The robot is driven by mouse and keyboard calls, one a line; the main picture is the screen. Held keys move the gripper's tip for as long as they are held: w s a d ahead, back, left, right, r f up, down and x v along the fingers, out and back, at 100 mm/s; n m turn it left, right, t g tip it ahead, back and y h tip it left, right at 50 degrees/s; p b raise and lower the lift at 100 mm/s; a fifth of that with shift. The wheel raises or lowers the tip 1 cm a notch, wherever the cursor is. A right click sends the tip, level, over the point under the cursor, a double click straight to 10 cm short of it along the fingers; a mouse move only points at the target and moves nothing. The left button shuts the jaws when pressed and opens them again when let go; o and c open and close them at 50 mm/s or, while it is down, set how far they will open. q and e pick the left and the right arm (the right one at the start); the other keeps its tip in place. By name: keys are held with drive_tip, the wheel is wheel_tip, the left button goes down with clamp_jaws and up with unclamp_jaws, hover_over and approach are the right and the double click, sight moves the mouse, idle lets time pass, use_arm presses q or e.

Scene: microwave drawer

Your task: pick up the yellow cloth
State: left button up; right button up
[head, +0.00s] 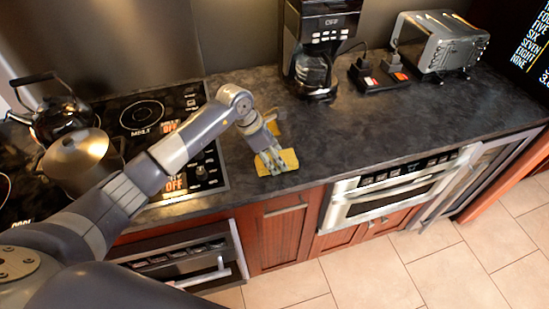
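The yellow cloth (290,159) lies flat near the front edge of the dark counter, just right of the stove. My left gripper (273,163) points down over the cloth, and its fingers cover the middle of it. Whether the fingers touch the cloth or hold any of it, I cannot tell. The gap between the fingertips is too small to make out. My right gripper is not in view.
A stove (208,176) with a steel pot (78,158) and a black kettle (62,118) is at left. A coffee maker (318,35), power strip (378,76) and toaster (440,45) stand behind. A small yellow item (273,127) shows behind my wrist. The counter's right part is clear.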

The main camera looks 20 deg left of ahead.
use_arm(q)
wheel_tip(320, 180, up, 3)
drive_tip(key=shift+w+r+b, duration=0.1)
drive_tip(key=shift+w+b, duration=0.05)
drive_tip(key=shift+b, duration=1.05)
drive_tip(key=s+a+b, duration=0.2)
drive_tip(key=s, duration=0.5)
drive_tip(key=s+a+r+b, duration=0.1)
drive_tip(key=s+a+b, duration=0.1)
drive_tip(key=s, duration=0.6)
drive_tip(key=shift+s+a+r+b, duration=0.3)
drive_tip(key=shift+b, duration=0.3)
